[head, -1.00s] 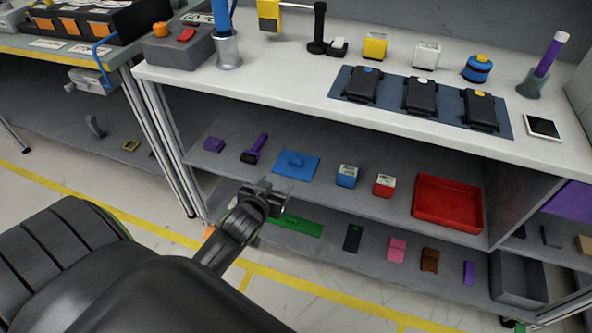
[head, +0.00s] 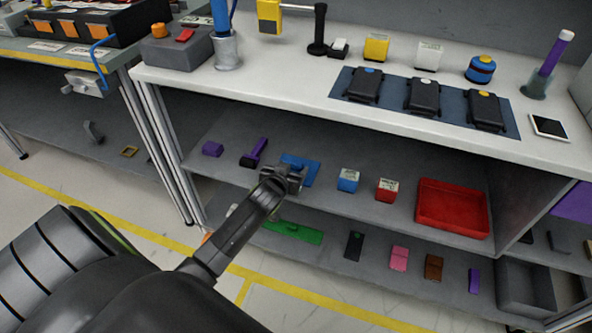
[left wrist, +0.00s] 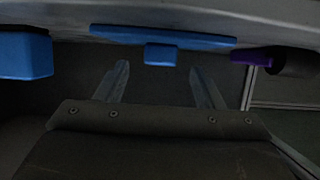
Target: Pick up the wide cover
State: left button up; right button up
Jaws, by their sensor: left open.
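The wide cover appears to be the flat blue plate (head: 313,170) with a raised knob, lying on the middle shelf; the task does not name its colour. My left gripper (head: 291,177) is in front of it and hides part of it in the head view. In the left wrist view the blue plate (left wrist: 190,40) and its knob (left wrist: 160,55) show beyond the fingertips. The left gripper (left wrist: 160,78) is open, with its fingers apart and nothing between them. Contact with the plate is not visible. My right gripper is not in view.
On the same shelf, a purple-handled black tool (head: 255,154) lies left of the plate. A blue box (head: 348,180), a red box (head: 386,189) and a red tray (head: 452,208) stand to its right. The white tabletop (head: 280,80) overhangs the shelf. A green plate (head: 294,232) lies below.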

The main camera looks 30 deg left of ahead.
aim_at(296, 163)
pick_arm(q)
jog(key=shift+b+x, duration=0.6)
jog(key=shift+x, duration=1.75)
jog(key=shift+r, duration=0.1)
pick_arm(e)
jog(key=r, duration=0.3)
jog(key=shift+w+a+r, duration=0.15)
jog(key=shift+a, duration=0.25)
pick_arm(q)
jog(key=c, duration=1.1)
